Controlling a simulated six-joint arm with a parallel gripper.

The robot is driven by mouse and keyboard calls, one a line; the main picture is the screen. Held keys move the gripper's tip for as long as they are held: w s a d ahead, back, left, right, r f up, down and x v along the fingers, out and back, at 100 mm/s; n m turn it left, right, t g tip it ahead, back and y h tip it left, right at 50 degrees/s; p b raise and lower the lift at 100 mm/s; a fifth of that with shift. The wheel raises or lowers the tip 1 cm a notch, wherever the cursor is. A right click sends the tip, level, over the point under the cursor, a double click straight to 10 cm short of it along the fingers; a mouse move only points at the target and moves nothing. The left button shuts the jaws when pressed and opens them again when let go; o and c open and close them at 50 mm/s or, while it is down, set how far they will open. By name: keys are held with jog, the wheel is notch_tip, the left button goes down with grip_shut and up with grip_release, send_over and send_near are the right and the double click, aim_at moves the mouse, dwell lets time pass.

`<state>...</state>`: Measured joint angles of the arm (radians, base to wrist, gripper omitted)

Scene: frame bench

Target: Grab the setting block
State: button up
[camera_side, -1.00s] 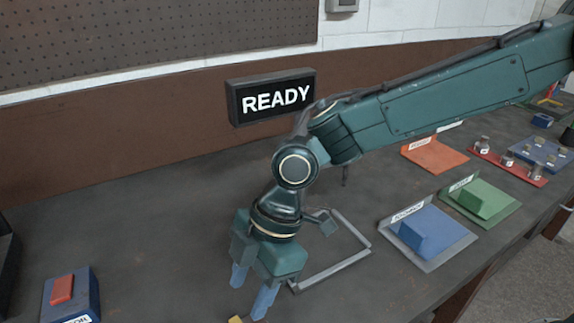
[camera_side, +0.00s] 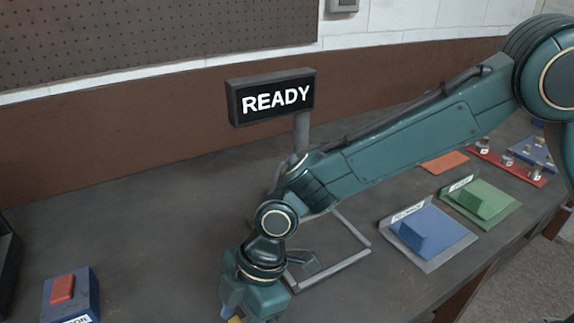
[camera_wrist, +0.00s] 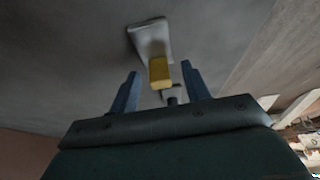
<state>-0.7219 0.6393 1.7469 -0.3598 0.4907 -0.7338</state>
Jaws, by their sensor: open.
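The likely setting block, a yellow block (camera_wrist: 160,72), shows in the wrist view between the tips of my two blue fingers. A pale grey plate-like piece (camera_wrist: 150,36) lies just beyond it. In the side view only a bit of the yellow block (camera_side: 235,320) shows at the bottom edge, by my fingers. My gripper (camera_wrist: 159,70) is open, with a finger on each side of the block and gaps visible between. In the side view my gripper (camera_side: 240,312) is low at the bottom edge, its tips partly cut off. Contact with the block cannot be told.
A grey open frame (camera_side: 345,262) lies on the bench right of my gripper. Blue (camera_side: 430,232) and green (camera_side: 482,200) blocks on plates stand further right. A box with a red button (camera_side: 68,298) is at the left. A READY sign (camera_side: 272,97) stands behind. Bench between is clear.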

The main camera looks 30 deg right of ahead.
aim_at(238, 321)
jog(key=shift+a+f, duration=0.1)
jog(key=shift+f, duration=0.2)
jog(key=c, duration=0.8)
jog(key=shift+r, duration=0.15)
notch_tip(238, 321, up, 20)
jog(key=shift+f, duration=0.1)
dwell(0.5)
dwell(0.4)
